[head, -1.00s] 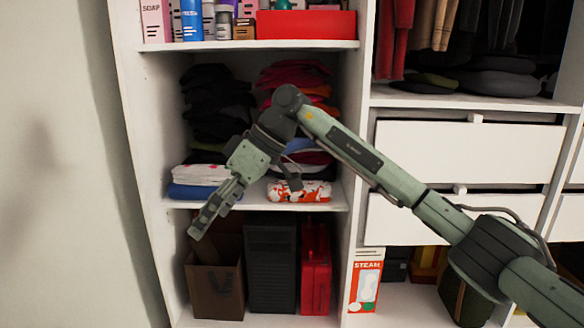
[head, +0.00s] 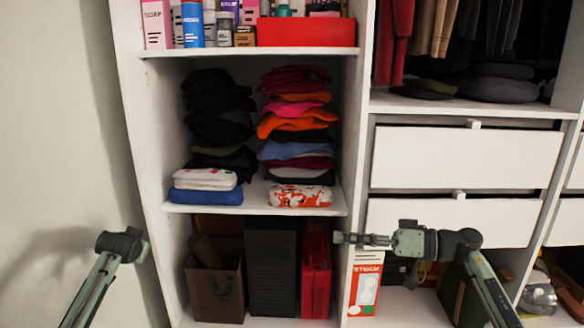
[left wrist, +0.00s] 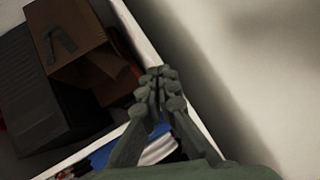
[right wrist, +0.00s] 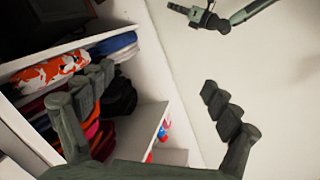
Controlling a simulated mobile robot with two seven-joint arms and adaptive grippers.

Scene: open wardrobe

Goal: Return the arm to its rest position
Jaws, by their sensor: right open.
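My right arm (head: 484,288) comes in from the lower right and bends at a dark joint. My right gripper (head: 345,239) points left in front of the cabinet divider, below the clothes shelf. In the right wrist view, the right gripper (right wrist: 157,80) has its fingers wide apart with nothing between them. My left arm (head: 90,292) rises at the lower left, and its gripper is not clear in the head view. In the left wrist view, the left gripper (left wrist: 160,76) has its fingers together, with nothing seen held.
The open wardrobe has folded clothes stacks (head: 297,125) on a shelf (head: 256,209). Below stand a brown bag (head: 214,294), a black case (head: 271,275), a red case (head: 316,272) and a steam box (head: 364,285). White drawers (head: 465,157) are at right, and a bare wall (head: 55,120) is at left.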

